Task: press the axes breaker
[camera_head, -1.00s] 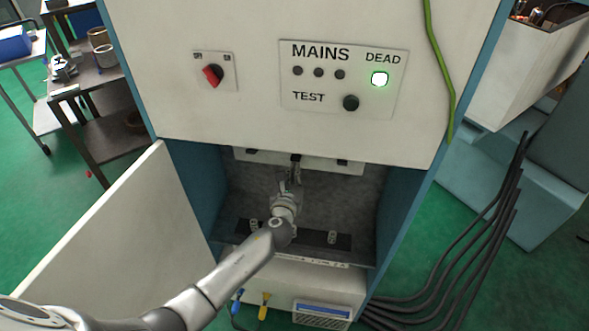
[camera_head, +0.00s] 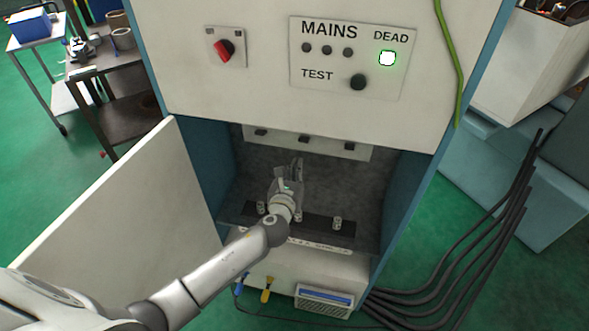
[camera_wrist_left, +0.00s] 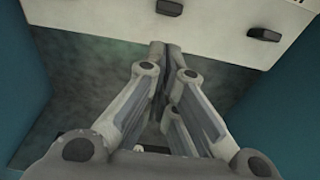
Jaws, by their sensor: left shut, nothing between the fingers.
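A white breaker strip (camera_head: 328,144) runs along the top of the open cabinet bay. It carries three black breaker levers: left (camera_head: 262,132), middle (camera_head: 304,138) and right (camera_head: 350,146). I cannot read which one is the axes breaker. My left gripper (camera_head: 297,163) is inside the bay, shut and empty, its fingertips just below the middle lever and apart from it. In the left wrist view the closed fingertips (camera_wrist_left: 165,48) point toward the strip (camera_wrist_left: 220,25), with two levers (camera_wrist_left: 170,7) (camera_wrist_left: 263,33) in sight. My right gripper is not in view.
Above the bay are a red rotary switch (camera_head: 224,48) and a MAINS panel (camera_head: 347,90) with its green DEAD lamp (camera_head: 387,58) lit. An open door (camera_head: 125,220) stands left of my arm. Blue side walls (camera_head: 407,190) bound the bay. Black cables (camera_head: 490,250) run at right.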

